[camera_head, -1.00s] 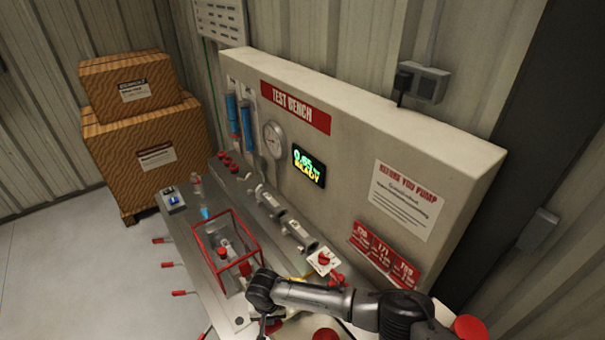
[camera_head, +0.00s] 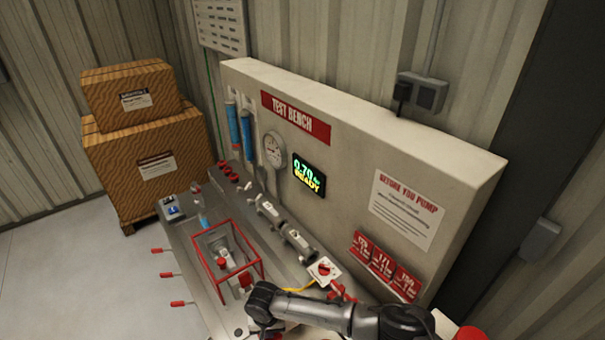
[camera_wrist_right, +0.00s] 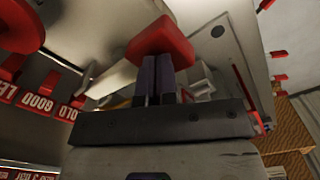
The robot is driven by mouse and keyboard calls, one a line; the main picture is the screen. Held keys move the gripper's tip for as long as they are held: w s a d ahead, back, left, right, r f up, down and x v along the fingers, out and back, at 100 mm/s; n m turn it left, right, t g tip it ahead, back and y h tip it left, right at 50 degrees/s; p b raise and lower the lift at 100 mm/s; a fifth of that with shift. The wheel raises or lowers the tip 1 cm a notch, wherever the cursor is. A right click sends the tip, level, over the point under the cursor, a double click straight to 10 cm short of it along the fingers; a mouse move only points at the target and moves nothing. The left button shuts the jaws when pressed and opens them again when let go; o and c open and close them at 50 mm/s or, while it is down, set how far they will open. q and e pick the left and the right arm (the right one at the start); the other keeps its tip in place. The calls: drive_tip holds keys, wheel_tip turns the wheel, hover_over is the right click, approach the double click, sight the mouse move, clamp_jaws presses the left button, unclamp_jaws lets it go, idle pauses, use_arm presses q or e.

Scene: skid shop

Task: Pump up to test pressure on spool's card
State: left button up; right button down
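The display (camera_head: 309,174) on the test bench panel reads about 0.70 with READY under it. A round gauge (camera_head: 273,150) hangs to its left; its needle is too small to read. Three red cards (camera_head: 382,265) stand low on the panel's right, their figures hard to read. A red-framed cage (camera_head: 229,258) on the bench surrounds a fitting with red parts. My right gripper (camera_wrist_right: 157,74) has its fingers close together on a red handle (camera_wrist_right: 160,38), in the right wrist view. In the head view my right arm mostly hides that handle. My left gripper is not in view.
A white plate with a red knob (camera_head: 324,269) and several grey cylindrical fittings (camera_head: 297,243) lie along the panel's foot. Red levers (camera_head: 178,303) stick out from the bench's left edge. Stacked cartons (camera_head: 148,165) stand at the back left. The floor on the left is clear.

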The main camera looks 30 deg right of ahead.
drive_tip(key=shift+f+b, duration=1.35)
drive_tip(key=shift+f, duration=1.25)
drive_tip(key=shift+d+r, duration=0.1)
drive_tip(key=shift+r, duration=0.1)
drive_tip(key=shift+r+p, duration=0.5)
drive_tip(key=shift+p, duration=0.2)
wheel_tip(320, 180, up, 5)
drive_tip(key=p, duration=0.5)
drive_tip(key=shift+f, duration=0.2)
drive_tip(key=shift+f, duration=0.1)
